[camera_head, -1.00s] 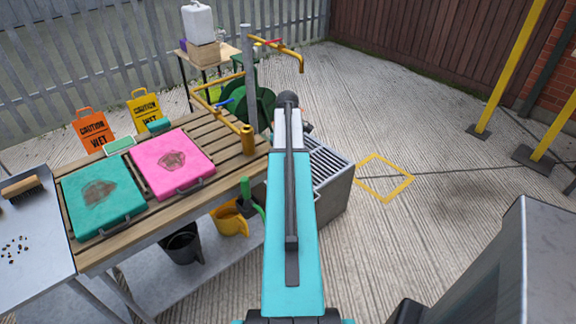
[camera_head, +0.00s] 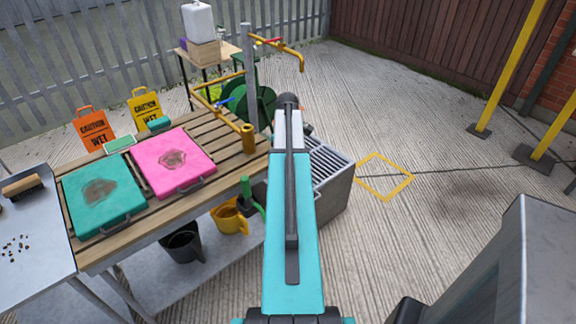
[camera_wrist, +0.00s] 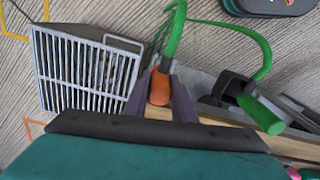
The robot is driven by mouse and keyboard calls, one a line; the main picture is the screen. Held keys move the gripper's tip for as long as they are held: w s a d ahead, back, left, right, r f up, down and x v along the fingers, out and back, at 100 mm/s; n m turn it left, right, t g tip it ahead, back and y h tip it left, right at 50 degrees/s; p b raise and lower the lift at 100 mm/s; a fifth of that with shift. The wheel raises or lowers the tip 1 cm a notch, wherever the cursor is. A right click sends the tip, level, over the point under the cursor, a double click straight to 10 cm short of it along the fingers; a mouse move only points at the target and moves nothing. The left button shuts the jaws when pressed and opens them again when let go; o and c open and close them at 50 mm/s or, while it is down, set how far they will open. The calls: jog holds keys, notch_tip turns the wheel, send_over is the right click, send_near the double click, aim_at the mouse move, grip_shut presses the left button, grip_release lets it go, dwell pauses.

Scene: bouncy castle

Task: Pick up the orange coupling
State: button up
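The orange coupling (camera_wrist: 159,88) shows in the wrist view on the end of a green hose (camera_wrist: 176,35). My gripper (camera_wrist: 160,92) has one dark finger on each side of it, so the coupling lies between the fingers. The fingers look very close to its sides, but I cannot tell whether they touch or press on it. In the head view my arm hides both the gripper and the coupling.
A slatted wooden bench (camera_head: 120,243) carries teal (camera_head: 103,195) and pink (camera_head: 172,163) panels. A grated drain box (camera_head: 335,200) stands beside it. A green handle in a black holder (camera_wrist: 233,88) is right of the gripper. Open concrete lies right.

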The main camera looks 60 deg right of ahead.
jog(key=shift+r, duration=0.2)
jog(key=shift+r+b, duration=0.45)
jog(key=shift+r, duration=1.05)
jog(key=s+a+r+b, duration=0.1)
jog(key=s+a+b, duration=0.1)
jog(key=s, duration=1.3)
jog(key=shift+s+a+r, duration=0.35)
jog(key=shift+a, duration=0.3)
